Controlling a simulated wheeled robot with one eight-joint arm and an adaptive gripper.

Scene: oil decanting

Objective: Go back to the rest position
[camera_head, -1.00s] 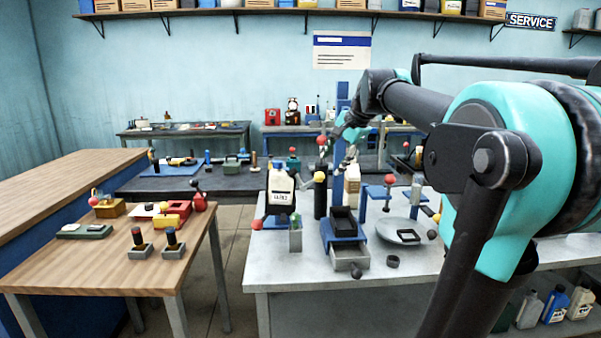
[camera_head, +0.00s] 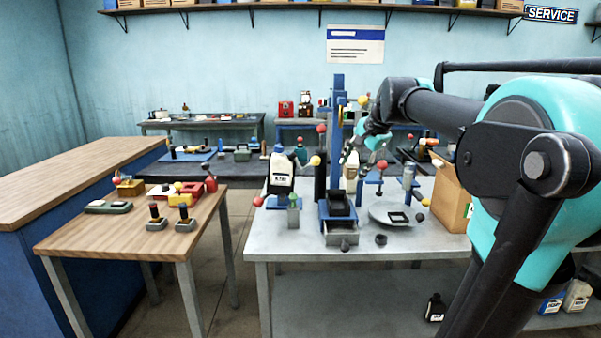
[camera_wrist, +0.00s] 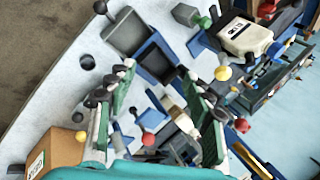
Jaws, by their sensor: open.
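My gripper (camera_head: 353,143) is open and raised above the back of the grey workbench (camera_head: 290,247), close to the blue column stand (camera_head: 337,110). In the wrist view its two green-lined fingers (camera_wrist: 158,75) are spread apart with nothing held between them. A smaller cream bottle (camera_head: 351,166) stands behind the column, partly hidden. A blue drawer unit (camera_head: 338,225) stands at the front with its grey drawer partly out.
A cardboard box (camera_head: 450,203) stands at the right beside my arm. A wooden table (camera_head: 120,235) with small fixtures is at the left. Floor shows between the two.

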